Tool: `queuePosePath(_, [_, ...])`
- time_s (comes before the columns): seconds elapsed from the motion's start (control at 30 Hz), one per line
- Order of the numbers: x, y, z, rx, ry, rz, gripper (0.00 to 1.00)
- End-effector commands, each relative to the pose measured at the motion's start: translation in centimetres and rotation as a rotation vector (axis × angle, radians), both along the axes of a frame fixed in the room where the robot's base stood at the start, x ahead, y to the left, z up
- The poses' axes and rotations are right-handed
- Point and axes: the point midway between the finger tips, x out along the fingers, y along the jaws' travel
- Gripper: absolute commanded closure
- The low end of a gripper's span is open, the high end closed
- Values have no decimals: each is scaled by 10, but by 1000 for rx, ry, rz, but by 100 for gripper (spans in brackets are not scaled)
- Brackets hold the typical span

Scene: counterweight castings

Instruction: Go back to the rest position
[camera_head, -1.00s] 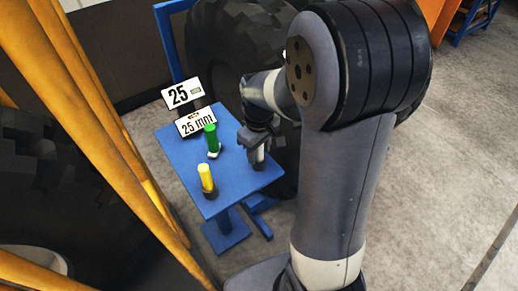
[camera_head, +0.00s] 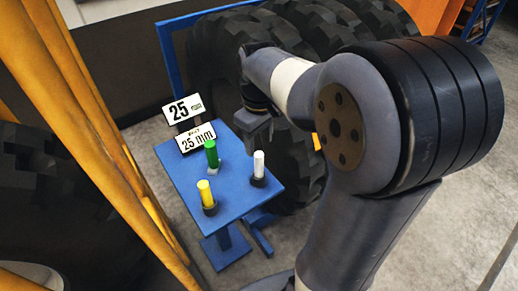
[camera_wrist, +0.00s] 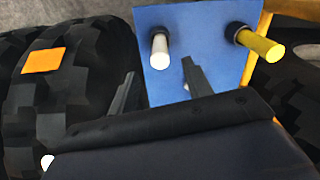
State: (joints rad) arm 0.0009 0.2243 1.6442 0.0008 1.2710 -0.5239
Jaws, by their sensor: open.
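My gripper (camera_head: 257,128) is open and empty, raised above the back right part of the blue table in the head view. Its two fingers (camera_wrist: 158,92) show apart in the wrist view, with nothing between them. A white cylinder (camera_head: 259,164) stands upright in a dark base at the table's right side; it also shows in the wrist view (camera_wrist: 160,52). A yellow cylinder (camera_head: 206,194) stands in a dark base near the front, also in the wrist view (camera_wrist: 262,46). A green cylinder (camera_head: 211,153) stands on a light base towards the back.
Yellow bars (camera_head: 95,130) run along the left. Grey floor lies open at the right.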

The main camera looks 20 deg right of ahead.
Motion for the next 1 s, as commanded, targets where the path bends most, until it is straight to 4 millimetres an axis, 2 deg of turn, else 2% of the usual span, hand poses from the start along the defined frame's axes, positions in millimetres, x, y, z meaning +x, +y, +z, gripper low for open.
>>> queuePosePath(0.37, [0, 0, 3, 0, 0, 0, 52])
queuePosePath(0.53, [0, 0, -5, 0, 2, 0, 52])
queuePosePath(0.67, [-1, 0, -23, 0, 4, 0, 52])
queuePosePath(1.0, [-1, 0, -88, 0, 6, 0, 52])
